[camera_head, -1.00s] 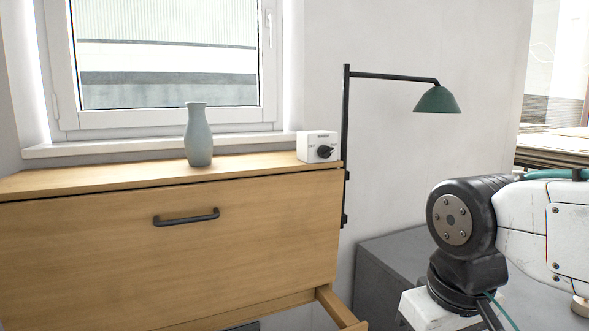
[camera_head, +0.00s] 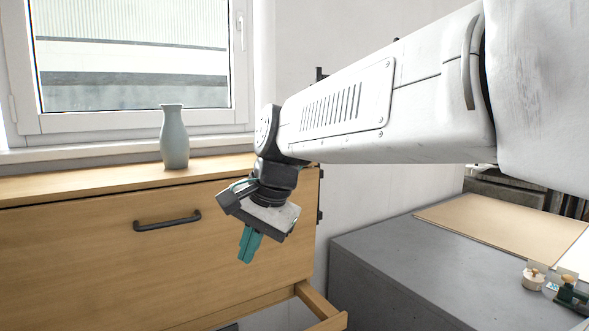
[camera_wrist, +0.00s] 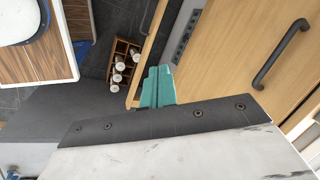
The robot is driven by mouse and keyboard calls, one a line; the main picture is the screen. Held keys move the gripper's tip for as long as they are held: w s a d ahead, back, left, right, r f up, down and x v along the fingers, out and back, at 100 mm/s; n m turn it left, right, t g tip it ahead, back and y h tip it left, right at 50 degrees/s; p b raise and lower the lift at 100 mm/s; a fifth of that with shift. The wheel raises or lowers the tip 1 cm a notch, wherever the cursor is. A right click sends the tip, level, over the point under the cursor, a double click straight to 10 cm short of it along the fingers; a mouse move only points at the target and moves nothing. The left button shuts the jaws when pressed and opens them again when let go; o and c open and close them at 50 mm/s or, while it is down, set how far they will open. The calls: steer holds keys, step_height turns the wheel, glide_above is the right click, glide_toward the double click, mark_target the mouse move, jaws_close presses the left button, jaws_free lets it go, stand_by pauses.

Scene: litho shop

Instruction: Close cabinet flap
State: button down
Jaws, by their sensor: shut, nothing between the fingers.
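The cabinet flap (camera_head: 110,255) is a wide light-wood front panel with a dark bar handle (camera_head: 167,221). In the head view it stands upright, with a thin dark gap along its top edge. Below it, a wooden drawer-like part (camera_head: 318,308) sticks out at the lower right. My gripper (camera_head: 244,258) has teal fingers, shut and empty, pointing down in front of the flap's right part, right of the handle. In the wrist view the fingers (camera_wrist: 158,72) are beside the wood panel (camera_wrist: 235,45); its handle (camera_wrist: 280,54) is at the right. Contact cannot be told.
A grey-blue vase (camera_head: 174,138) stands on the cabinet top under the window. A grey bench (camera_head: 400,265) is at the right, with small tools (camera_head: 568,292) on it. The wrist view shows a wooden crate of bottles (camera_wrist: 111,68) and a grey strip (camera_wrist: 184,36).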

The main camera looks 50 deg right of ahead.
steer(key=w+d+r+m+t+h, duration=0.1)
steer(key=w+d+r+m+t, duration=0.15)
steer(key=d+m, duration=0.5)
steer(key=w+d+r+m+t, duration=0.1)
steer(key=w+d+r+m, duration=0.25)
steer(key=d+m, duration=0.35)
steer(key=s+d+r+m+t+h, duration=0.1)
steer(key=s+d+r+m+h, duration=0.15)
steer(key=d+m, duration=0.45)
steer(key=s+d+r+m+t+h, duration=0.1)
steer(key=d+r+m, duration=0.3)
steer(key=d, duration=0.6)
steer(key=x, duration=0.4)
steer(key=r+x, duration=0.1)
steer(key=x, duration=0.3)
steer(key=w+d+x, duration=0.1)
steer(key=x, duration=0.3)
steer(key=shift+w, duration=0.1)
steer(key=shift+w+d, duration=0.1)
steer(key=shift+w, duration=0.2)
steer(key=shift+r, duration=0.1)
